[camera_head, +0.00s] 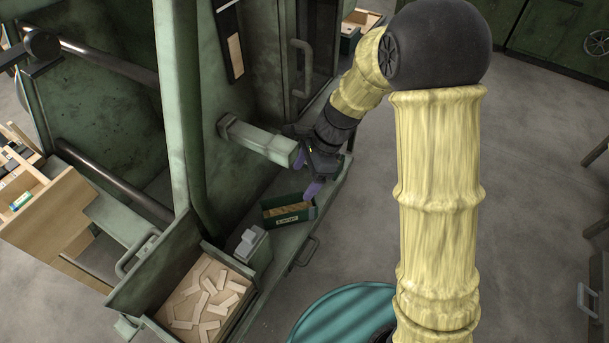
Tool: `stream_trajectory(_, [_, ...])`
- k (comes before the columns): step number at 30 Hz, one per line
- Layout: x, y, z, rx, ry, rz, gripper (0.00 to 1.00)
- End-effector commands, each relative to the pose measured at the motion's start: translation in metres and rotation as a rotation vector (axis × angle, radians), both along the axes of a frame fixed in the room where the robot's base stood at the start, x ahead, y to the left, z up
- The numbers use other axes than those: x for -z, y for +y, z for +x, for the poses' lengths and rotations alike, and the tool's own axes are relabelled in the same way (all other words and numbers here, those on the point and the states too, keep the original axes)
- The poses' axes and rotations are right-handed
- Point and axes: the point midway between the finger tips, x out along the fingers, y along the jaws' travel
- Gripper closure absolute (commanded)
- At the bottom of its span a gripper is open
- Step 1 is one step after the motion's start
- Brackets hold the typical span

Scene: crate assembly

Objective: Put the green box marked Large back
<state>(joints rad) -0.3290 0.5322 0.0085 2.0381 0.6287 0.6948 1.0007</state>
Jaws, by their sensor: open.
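A small open green box (282,219) with a white label on its front sits on the ledge of the green machine. The label is too small to read for sure. It holds light brown contents. My gripper (306,174), with purple fingers, is open and just above and behind the box. One finger shows close to the box's right rear corner; I cannot tell whether it touches. Nothing shows between the fingers.
A grey-green bar (262,140) sticks out from the machine beside my gripper. A drawer (239,268) with several wooden pieces is at the lower left, with a small grey block (248,243) near it. A wooden tray (50,205) is at far left.

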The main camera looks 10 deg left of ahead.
Motion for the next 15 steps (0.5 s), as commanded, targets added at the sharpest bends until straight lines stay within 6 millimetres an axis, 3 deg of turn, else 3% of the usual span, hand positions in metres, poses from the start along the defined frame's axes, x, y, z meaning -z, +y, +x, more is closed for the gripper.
stream_trajectory(15, [-0.0028, -0.0070, -0.0006, -0.022, -0.021, -0.005, 0.24])
